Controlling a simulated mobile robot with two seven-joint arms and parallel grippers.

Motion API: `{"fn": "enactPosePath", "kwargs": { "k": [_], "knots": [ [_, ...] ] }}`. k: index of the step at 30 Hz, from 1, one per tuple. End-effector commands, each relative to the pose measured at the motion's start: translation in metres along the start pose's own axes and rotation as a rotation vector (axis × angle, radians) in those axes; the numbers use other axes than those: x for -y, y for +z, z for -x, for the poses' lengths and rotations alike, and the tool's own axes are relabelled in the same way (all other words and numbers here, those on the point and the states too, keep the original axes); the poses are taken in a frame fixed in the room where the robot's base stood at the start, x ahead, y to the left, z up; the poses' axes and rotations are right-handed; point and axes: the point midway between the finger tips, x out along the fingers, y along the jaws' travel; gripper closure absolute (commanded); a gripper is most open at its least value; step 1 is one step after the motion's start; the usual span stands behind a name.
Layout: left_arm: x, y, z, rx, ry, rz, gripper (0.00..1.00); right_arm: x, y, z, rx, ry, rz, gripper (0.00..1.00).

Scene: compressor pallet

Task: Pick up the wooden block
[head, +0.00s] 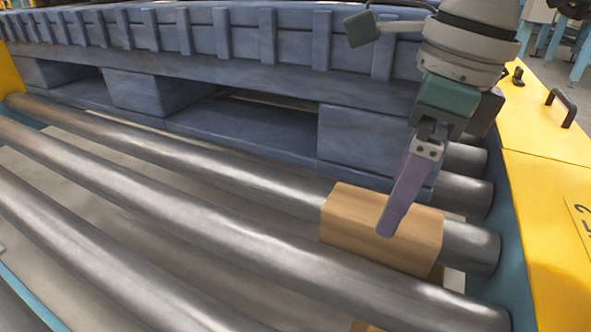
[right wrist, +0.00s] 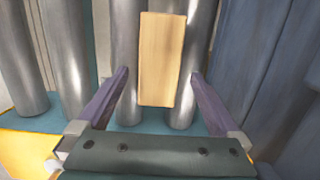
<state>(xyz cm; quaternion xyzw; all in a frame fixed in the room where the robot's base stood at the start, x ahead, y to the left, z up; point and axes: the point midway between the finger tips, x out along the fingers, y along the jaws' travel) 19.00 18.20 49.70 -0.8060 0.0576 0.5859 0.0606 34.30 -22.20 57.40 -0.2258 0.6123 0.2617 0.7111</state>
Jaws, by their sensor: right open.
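The wooden block (head: 360,228) is a tan rectangular piece resting on the metal rollers near the right end of the conveyor. It also shows in the right wrist view (right wrist: 161,58), lying across the gap between two rollers. My right gripper (head: 388,232) comes down from above at the block, and one purple finger covers part of it in the head view. In the right wrist view the two fingers (right wrist: 160,72) are spread wide, one on each side of the block's lower half, with gaps between. My left gripper is not in view.
A blue pallet (head: 240,65) stands just behind the block on the rollers. A yellow side rail (head: 545,160) with a black handle (head: 562,107) runs along the right. Bare rollers (head: 150,175) extend to the left. Part of another tan piece (head: 366,326) shows at the bottom edge.

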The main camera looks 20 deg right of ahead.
Motion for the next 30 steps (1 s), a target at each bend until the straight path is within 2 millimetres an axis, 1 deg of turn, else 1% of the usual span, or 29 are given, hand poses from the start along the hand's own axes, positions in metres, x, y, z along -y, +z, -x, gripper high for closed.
{"fn": "enactPosePath", "kwargs": {
  "k": [1, 6, 9, 16, 17, 30],
  "knots": [
    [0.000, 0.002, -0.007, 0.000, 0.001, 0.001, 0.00, -0.001, 0.000, -0.009, 0.000, 0.001, 0.001, 0.00],
    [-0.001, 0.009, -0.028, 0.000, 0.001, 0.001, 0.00, -0.002, 0.003, -0.038, 0.000, 0.003, 0.001, 0.00],
    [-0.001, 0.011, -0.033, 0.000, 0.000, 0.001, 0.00, -0.001, 0.003, -0.048, 0.000, 0.001, 0.001, 0.00],
    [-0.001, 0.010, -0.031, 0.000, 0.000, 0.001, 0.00, -0.001, 0.004, -0.047, 0.001, 0.000, 0.001, 0.00],
    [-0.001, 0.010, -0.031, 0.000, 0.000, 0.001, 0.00, -0.001, 0.004, -0.047, 0.001, 0.000, 0.001, 0.02],
    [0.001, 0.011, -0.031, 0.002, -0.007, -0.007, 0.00, -0.001, 0.004, -0.047, 0.001, 0.001, 0.001, 0.52]
  ]
}}
